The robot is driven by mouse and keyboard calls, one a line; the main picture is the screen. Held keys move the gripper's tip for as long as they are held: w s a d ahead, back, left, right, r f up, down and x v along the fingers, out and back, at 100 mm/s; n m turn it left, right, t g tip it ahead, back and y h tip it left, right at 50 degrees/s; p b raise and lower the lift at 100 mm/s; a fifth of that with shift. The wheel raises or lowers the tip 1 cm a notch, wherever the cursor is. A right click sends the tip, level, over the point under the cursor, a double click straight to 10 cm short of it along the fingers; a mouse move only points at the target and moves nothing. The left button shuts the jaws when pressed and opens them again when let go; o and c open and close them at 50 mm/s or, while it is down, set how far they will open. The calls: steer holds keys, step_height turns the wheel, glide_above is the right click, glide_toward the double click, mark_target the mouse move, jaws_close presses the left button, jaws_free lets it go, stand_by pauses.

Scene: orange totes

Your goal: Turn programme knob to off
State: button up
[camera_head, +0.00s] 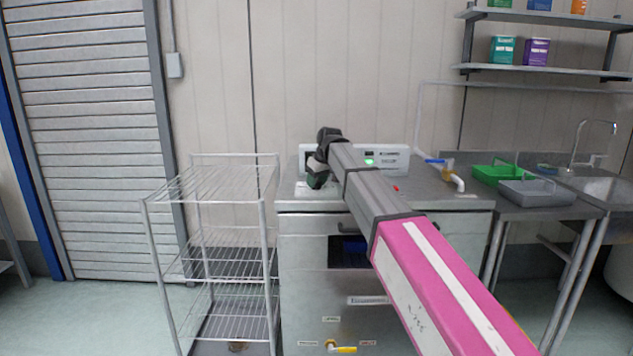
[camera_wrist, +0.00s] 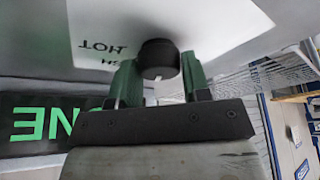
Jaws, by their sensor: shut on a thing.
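The programme knob (camera_wrist: 158,54) is a round black knob with a small white mark on its lower edge in the wrist view. My gripper (camera_wrist: 160,74) has its two green fingers shut on the knob from both sides. The knob stands on a white label plate (camera_wrist: 95,25) where upside-down text reads "HOT", with more text partly hidden beside it. In the head view my gripper (camera_head: 317,180) is at the left of the steel machine's top, and the knob is hidden there. A dark display (camera_wrist: 35,125) with green upside-down letters, partly cut off, lies left of my gripper.
The steel machine (camera_head: 310,250) has a white back panel (camera_head: 395,162) with a green light. A wire rack (camera_head: 210,190) stands at its left. Green (camera_head: 490,174) and grey (camera_head: 535,192) trays sit right, near the sink (camera_head: 610,185).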

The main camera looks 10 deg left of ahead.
steer(key=n+g, duration=0.1)
steer(key=n, duration=0.1)
steer(key=n+g, duration=0.1)
steer(key=n, duration=0.2)
steer(key=shift+w+n+y, duration=0.15)
steer(key=shift+n+y, duration=0.15)
steer(key=shift+n+g, duration=0.9)
steer(key=shift+n, duration=1.2)
steer(key=o, duration=0.9)
steer(key=v, duration=1)
steer(key=shift+d+r, duration=0.2)
steer(key=shift+r, duration=0.15)
